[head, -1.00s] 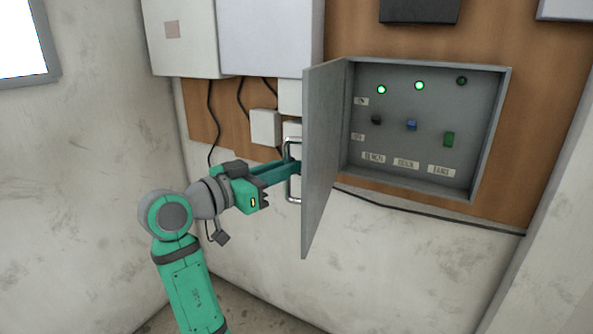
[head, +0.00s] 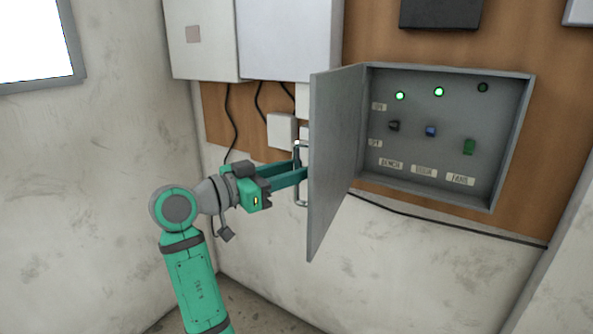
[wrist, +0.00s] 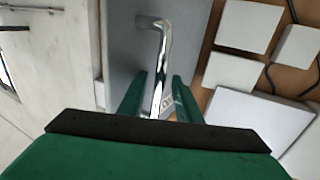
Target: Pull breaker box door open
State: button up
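The grey breaker box (head: 505,150) on the wall stands open. Its door (head: 335,160) is hinged at the box's left side and swung far out toward me. A chrome handle (head: 297,201) is on the door's outer face, at the left. My gripper (head: 300,176) reaches the handle from the left. In the wrist view, the handle (wrist: 159,60) runs between the two green fingers of my gripper (wrist: 160,85). The fingers are apart, with a gap showing on each side of the bar.
Inside the box are lit green lamps (head: 439,92), switches (head: 431,131) and labels. White wall cabinets (head: 285,40) hang above my arm, with small white boxes (head: 281,131) and cables below. A black cable (head: 440,220) runs under the box.

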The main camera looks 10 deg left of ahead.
jog(key=v, duration=1)
jog(key=shift+s+a, duration=0.25)
jog(key=shift+s, duration=0.05)
